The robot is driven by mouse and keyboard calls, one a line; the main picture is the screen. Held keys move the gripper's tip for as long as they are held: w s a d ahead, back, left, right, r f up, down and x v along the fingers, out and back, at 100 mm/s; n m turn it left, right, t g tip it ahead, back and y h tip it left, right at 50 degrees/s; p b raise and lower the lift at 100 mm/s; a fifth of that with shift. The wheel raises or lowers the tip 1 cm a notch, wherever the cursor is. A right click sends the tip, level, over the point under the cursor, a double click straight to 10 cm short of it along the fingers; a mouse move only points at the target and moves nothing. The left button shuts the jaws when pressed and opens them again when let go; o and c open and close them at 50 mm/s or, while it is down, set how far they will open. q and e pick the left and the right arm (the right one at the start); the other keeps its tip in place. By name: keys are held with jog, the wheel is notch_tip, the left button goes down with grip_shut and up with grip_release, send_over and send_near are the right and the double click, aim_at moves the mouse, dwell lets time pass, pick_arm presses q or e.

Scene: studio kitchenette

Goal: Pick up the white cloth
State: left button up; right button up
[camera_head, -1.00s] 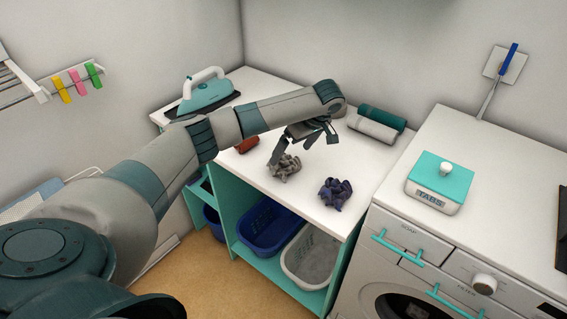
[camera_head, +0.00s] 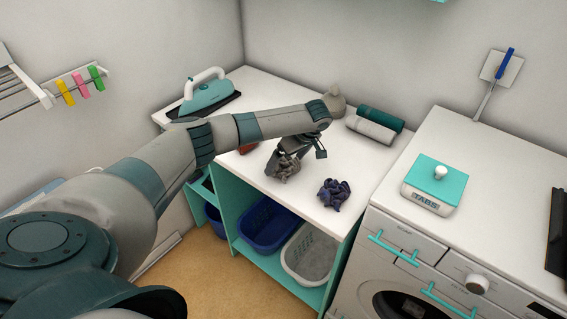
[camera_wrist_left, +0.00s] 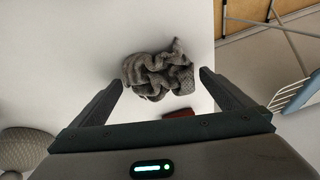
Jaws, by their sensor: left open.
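A crumpled grey-beige cloth (camera_head: 284,172), the paler of two crumpled cloths, lies on the white worktop; none looks clearly white. My left gripper (camera_head: 293,154) is open just above it and hides part of it in the head view. In the left wrist view the cloth (camera_wrist_left: 160,74) lies between and slightly beyond the two fingertips, with a gap on each side. My right gripper is not in view.
A reddish item (camera_head: 247,149) lies close by, left of the cloth. A teal iron (camera_head: 206,92) stands at the back left. Grey (camera_head: 370,130) and green (camera_head: 381,118) rolls lie at the back. Blue (camera_head: 266,226) and white (camera_head: 309,253) baskets sit below the worktop.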

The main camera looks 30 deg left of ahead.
pick_arm(q)
jog(key=shift+f, duration=0.2)
dwell(0.3)
jog(key=c, duration=0.9)
jog(key=shift+r, duration=0.2)
